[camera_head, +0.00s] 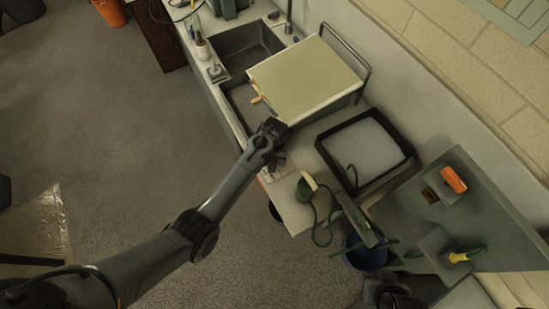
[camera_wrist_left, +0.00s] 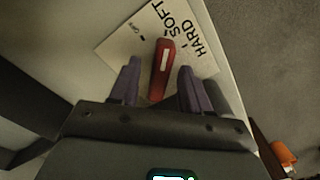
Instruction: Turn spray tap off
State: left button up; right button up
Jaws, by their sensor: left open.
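The spray tap's red lever (camera_wrist_left: 161,70) lies over a white card (camera_wrist_left: 150,30) that reads SOFT and HARD, with a smaller mark I cannot read. My left gripper (camera_wrist_left: 160,78) is open, its two purple fingers on either side of the lever with a gap on each side. In the head view the left gripper (camera_head: 274,150) is over the counter's front edge, beside the card (camera_head: 279,173); the lever is hidden there. Dark parts that may be my right arm show at the bottom edge, but no right fingers are visible.
A black-framed tray (camera_head: 322,150) lies on the counter right of the left gripper. A pale board (camera_head: 305,78) covers part of the sink (camera_head: 243,55) behind. A green hose (camera_head: 313,213) and a blue bucket (camera_head: 368,257) are nearer. Open floor (camera_head: 120,140) lies left.

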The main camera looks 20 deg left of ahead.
pick_arm(q)
jog(key=shift+f, duration=0.15)
grip_shut()
dwell(0.4)
jog(key=shift+n+p, duration=0.65)
jog(key=shift+n, duration=0.05)
jog(key=shift+n+p, duration=0.75)
jog(key=shift+n, duration=0.35)
jog(key=n+p, duration=0.1)
jog(key=n, duration=0.2)
jog(key=shift+n+p, duration=0.3)
jog(key=shift+n, duration=0.8)
